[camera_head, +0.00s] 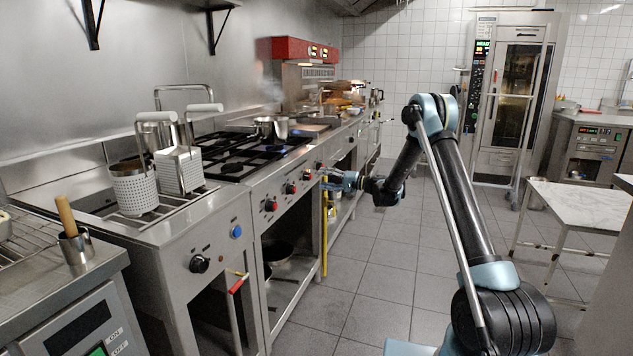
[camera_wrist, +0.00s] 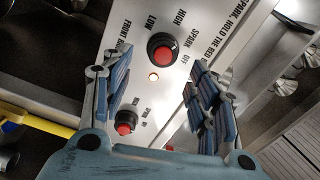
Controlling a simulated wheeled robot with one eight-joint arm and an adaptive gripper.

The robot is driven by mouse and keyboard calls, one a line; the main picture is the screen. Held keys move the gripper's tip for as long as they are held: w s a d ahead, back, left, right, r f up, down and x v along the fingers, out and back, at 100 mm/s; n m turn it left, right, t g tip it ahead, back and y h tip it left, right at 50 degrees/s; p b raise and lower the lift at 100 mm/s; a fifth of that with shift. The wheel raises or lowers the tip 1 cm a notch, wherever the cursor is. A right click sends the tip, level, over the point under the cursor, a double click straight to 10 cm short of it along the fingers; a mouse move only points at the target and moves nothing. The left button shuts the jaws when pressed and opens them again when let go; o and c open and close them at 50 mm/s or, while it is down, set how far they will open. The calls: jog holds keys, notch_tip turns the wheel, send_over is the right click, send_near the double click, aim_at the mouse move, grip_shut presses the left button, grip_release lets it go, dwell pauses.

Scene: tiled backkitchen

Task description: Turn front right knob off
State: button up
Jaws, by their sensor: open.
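In the wrist view a black knob with a red centre (camera_wrist: 162,50) sits on the steel panel, with LOW, HIGH, SPARK and OFF printed around it. A label starting with "FRONT" is partly hidden by a finger. A second red-centred knob (camera_wrist: 125,121) shows between the fingers. In the head view my gripper (camera_head: 330,179) is at the stove front (camera_head: 262,187).
A steel pot (camera_head: 272,127) stands on the burners beside a blue flame. Fryer baskets (camera_head: 180,170) stand at the near left. A yellow pole (camera_head: 325,230) is upright below my gripper. The tiled floor (camera_head: 375,250) is clear; a small table (camera_head: 575,205) stands right.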

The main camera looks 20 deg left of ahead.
jog(key=d, duration=0.5)
jog(key=shift+s+d, duration=0.15)
jog(key=shift+d, duration=0.2)
